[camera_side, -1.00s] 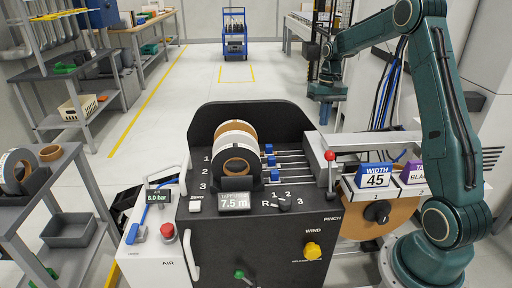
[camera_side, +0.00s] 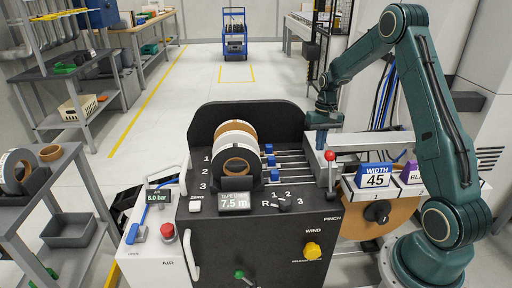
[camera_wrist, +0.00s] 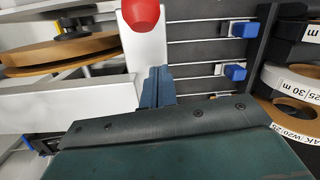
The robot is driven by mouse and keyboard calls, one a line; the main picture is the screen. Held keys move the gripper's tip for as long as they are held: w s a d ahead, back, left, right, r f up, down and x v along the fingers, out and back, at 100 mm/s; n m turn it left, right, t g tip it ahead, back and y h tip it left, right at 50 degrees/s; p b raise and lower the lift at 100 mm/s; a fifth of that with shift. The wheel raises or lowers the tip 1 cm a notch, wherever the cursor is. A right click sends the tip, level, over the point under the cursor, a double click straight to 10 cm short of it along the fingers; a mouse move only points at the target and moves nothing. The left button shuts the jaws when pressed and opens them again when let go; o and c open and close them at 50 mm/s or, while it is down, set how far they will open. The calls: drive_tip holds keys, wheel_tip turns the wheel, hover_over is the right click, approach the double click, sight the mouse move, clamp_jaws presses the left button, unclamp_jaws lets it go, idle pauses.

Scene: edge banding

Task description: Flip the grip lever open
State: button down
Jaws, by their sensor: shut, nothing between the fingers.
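A lever with a red ball knob (camera_side: 330,155) stands upright at the right end of the black machine, above the PINCH label. I take it to be the grip lever; no label naming it so is readable. In the wrist view its red knob (camera_wrist: 140,14) is at the top, with a pale plate below it. My gripper (camera_side: 321,145) is just behind and left of the knob in the side view, pointing down. In the wrist view the shut fingers (camera_wrist: 157,88) are close to the pale plate. Contact cannot be told.
Banding rolls (camera_side: 237,150) sit on the black machine (camera_side: 250,108), left of several rods with blue clamps (camera_side: 269,149). An AIR box (camera_side: 160,240) with a red button is at the left.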

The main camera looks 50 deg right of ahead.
drive_tip(key=shift+s+a+f, duration=0.1)
drive_tip(key=shift+f, duration=0.55)
drive_tip(key=shift+s+a+r, duration=0.5)
drive_tip(key=shift+s, duration=0.25)
drive_tip(key=shift+s+a+r, duration=0.5)
drive_tip(key=shift+s, duration=0.2)
drive_tip(key=shift+s+a+r, duration=0.1)
drive_tip(key=shift+a, duration=0.05)
drive_tip(key=shift+s+a+r, duration=0.1)
drive_tip(key=shift+r, duration=0.05)
